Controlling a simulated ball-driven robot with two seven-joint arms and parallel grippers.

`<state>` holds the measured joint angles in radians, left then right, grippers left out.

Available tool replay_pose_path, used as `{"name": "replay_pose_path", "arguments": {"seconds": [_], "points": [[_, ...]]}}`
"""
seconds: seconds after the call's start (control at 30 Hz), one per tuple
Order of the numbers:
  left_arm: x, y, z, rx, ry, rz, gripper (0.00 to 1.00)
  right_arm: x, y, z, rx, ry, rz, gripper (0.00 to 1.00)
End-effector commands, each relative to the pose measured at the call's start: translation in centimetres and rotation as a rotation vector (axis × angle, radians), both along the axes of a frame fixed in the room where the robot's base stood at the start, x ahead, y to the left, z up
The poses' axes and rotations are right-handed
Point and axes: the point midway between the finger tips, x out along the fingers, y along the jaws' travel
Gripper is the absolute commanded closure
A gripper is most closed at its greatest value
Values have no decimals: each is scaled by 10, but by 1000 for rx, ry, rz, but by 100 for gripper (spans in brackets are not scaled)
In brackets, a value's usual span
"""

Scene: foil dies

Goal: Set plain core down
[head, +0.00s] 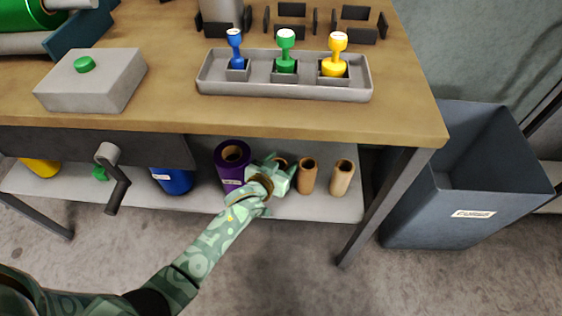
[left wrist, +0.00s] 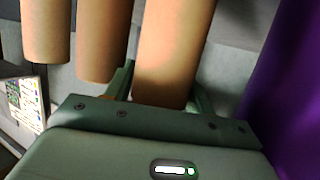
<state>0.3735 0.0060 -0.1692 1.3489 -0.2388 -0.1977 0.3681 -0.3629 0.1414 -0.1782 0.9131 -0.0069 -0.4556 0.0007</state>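Several plain brown cores stand upright in a row on the lower shelf (head: 205,199). My left gripper (head: 281,174) is at the leftmost core (head: 280,161), beside the purple roll (head: 231,165). In the head view the hand hides most of that core. In the left wrist view this core (left wrist: 172,50) is between the two fingers, which meet its sides, and the gripper looks shut on it. Whether its base touches the shelf is hidden. Two other cores (head: 307,175) (head: 342,178) stand to the right. My right gripper is not in view.
The bench top (head: 165,105) overhangs the shelf. On it are a grey tray (head: 285,90) with blue, green and yellow handled pieces and a grey box (head: 92,80) with a green button. A blue roll (head: 172,181) lies left; a dark bin (head: 460,170) stands right.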

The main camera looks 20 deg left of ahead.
Motion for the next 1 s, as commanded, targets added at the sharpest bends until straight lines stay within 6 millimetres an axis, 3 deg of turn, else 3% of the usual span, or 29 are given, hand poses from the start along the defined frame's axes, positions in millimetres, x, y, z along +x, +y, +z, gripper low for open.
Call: {"name": "replay_pose_path", "arguments": {"seconds": [0.23, 0.7, 1.0], "points": [[-2, 0, 6, 0, -1, 0, 46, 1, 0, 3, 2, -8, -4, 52], [-94, 11, 44, 1, -3, 0, 46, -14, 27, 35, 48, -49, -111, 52], [-112, 13, 45, 0, -1, 0, 46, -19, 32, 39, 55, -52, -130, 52]]}}
